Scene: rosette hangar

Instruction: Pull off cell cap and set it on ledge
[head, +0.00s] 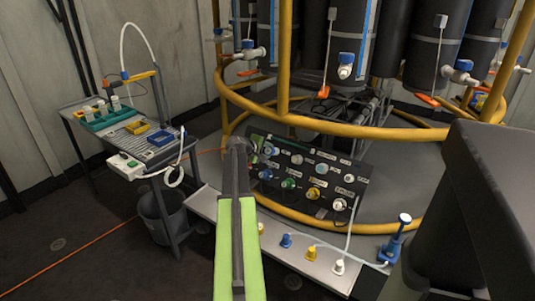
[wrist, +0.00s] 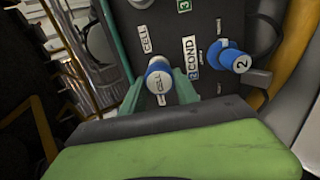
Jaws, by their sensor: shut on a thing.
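The cell cap (wrist: 158,80), blue and white with CELL lettering on it, sits between the jaws of my gripper (wrist: 160,92) in the wrist view. The jaws are shut on it. It is in front of the dark panel (wrist: 168,20), just below a white CELL label. I cannot tell whether it is still seated on its port. In the head view my gripper (head: 238,146) is at the left end of the panel (head: 302,172), and the cap cannot be made out there. The pale ledge (head: 278,258) runs below the panel.
A blue cap marked 2 (wrist: 232,57) is close right of my gripper. Blue (head: 286,241), yellow (head: 311,253) and white (head: 339,267) fittings stand along the ledge. A yellow rail (head: 330,131) curves above the panel. A cart (head: 140,135) stands at left.

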